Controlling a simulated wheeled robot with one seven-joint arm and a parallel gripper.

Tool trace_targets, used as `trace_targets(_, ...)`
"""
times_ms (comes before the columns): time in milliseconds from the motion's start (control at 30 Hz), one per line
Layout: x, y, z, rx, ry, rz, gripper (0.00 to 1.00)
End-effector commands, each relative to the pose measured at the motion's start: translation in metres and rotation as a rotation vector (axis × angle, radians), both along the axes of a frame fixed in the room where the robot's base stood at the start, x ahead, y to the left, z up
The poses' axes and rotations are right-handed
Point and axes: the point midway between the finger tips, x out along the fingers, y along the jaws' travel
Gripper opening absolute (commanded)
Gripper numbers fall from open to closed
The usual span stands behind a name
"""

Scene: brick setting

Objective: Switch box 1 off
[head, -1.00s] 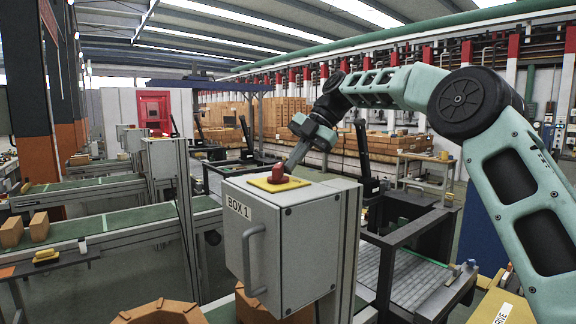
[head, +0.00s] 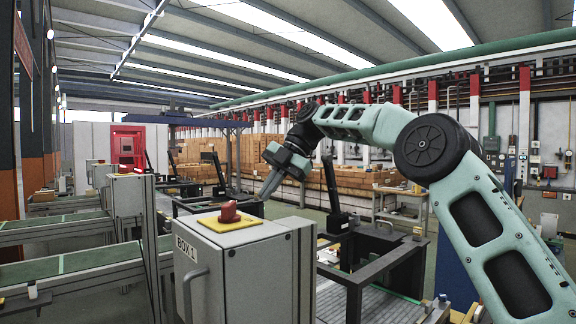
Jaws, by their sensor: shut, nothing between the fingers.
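Box 1 (head: 225,272) is a grey cabinet with a handle on its front and a "BOX 1" label (head: 187,262). On its top lies a yellow plate (head: 240,224) with a red button (head: 229,212) in the middle. My gripper (head: 265,197) is shut and empty. It points down and left, above and to the right of the red button in the picture, with a gap between them.
Green conveyor belts (head: 60,268) run at the left, with more grey boxes on posts behind. A dark metal frame (head: 365,265) stands right of box 1. Stacked bricks (head: 350,187) fill the back. The space above box 1 is free.

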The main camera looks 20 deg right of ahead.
Motion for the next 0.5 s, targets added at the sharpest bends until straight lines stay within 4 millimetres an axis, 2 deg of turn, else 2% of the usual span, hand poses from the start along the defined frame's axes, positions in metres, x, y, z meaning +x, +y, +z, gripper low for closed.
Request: trace_targets(500,0.009,-0.039,0.055,0.0,0.0,-0.002,0.0)
